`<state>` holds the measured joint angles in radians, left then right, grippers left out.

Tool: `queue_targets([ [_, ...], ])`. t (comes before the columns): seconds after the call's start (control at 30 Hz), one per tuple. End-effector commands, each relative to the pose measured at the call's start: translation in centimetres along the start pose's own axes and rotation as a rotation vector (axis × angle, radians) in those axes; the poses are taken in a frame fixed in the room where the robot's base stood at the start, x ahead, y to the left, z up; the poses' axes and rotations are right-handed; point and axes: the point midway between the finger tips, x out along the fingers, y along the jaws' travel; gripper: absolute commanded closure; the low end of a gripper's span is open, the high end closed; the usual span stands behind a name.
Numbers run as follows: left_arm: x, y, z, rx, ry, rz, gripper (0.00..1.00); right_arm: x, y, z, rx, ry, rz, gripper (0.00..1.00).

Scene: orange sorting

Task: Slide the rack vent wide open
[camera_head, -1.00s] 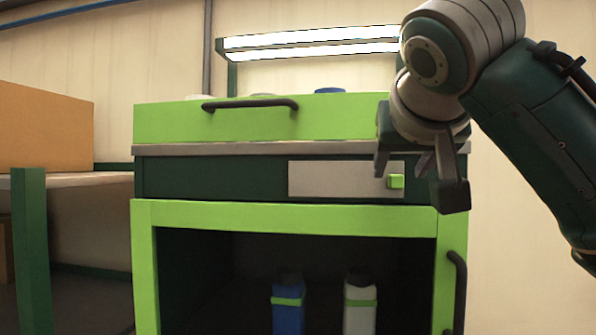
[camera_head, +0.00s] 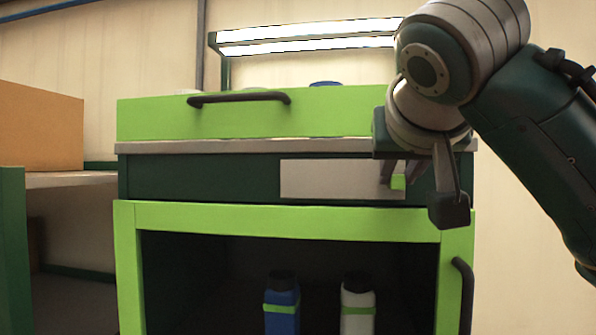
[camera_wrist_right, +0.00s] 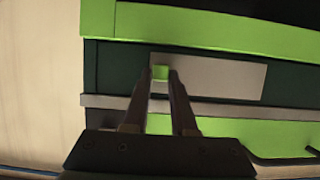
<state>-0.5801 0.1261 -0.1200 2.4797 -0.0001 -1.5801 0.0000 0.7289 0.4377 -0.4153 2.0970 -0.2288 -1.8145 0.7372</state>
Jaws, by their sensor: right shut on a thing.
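The rack vent (camera_head: 335,180) is a flat grey plate in the dark green band of the lime-green rack, and it also shows in the right wrist view (camera_wrist_right: 225,79). A small green knob (camera_head: 398,182) sits near the plate's right end in the head view. My right gripper (camera_head: 400,174) is at this knob. In the right wrist view its two fingers (camera_wrist_right: 163,82) stand on either side of the green knob (camera_wrist_right: 160,73), shut on it. The fingers partly hide the knob in the head view. My left gripper is not in view.
A lime-green drawer front with a dark handle (camera_head: 240,98) is above the vent. Below is an open compartment with a blue bottle (camera_head: 281,310) and a white bottle (camera_head: 357,312). A dark side handle (camera_head: 463,295) is at lower right. A table with an orange box (camera_head: 40,125) stands left.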

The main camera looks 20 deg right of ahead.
Motion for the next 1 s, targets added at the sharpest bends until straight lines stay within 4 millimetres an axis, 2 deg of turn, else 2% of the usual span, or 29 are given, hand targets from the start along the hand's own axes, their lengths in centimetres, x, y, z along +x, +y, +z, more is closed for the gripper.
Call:
queue_targets([
  [0.1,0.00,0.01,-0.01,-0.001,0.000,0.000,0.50,0.01,0.02,-0.01,0.000,0.000,0.001,1.00],
  [1.0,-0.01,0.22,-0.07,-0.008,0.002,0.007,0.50,0.09,0.10,-0.03,0.001,0.000,0.003,1.00],
])
